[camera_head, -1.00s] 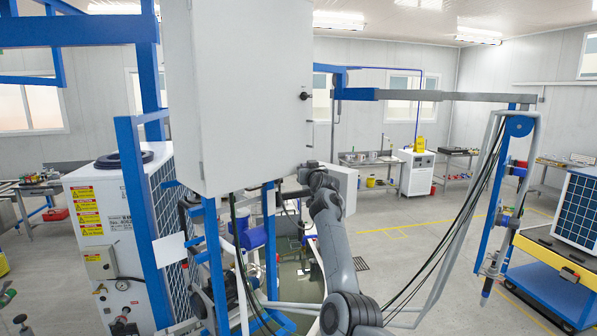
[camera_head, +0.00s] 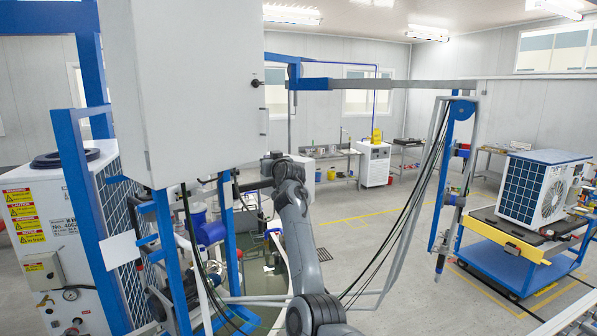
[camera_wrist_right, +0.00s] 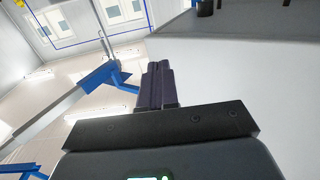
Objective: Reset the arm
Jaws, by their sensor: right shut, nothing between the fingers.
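My right arm (camera_head: 297,228) rises from the bottom middle of the head view and bends left at its wrist beside the lower right corner of a white cabinet (camera_head: 200,90). Its gripper is hard to make out there. In the right wrist view the right gripper's two dark fingers (camera_wrist_right: 157,84) are together with nothing between them. A large pale flat surface (camera_wrist_right: 225,75) lies close to the right of the fingers; I cannot tell whether they touch it. My left gripper is not in view.
A blue frame (camera_head: 85,200) and a white unit with warning labels (camera_head: 35,245) stand at the left. Dark hoses (camera_head: 415,200) hang from a boom (camera_head: 390,86) right of my arm. A blue cart (camera_head: 510,262) carries a fan unit (camera_head: 535,190). Open floor lies between.

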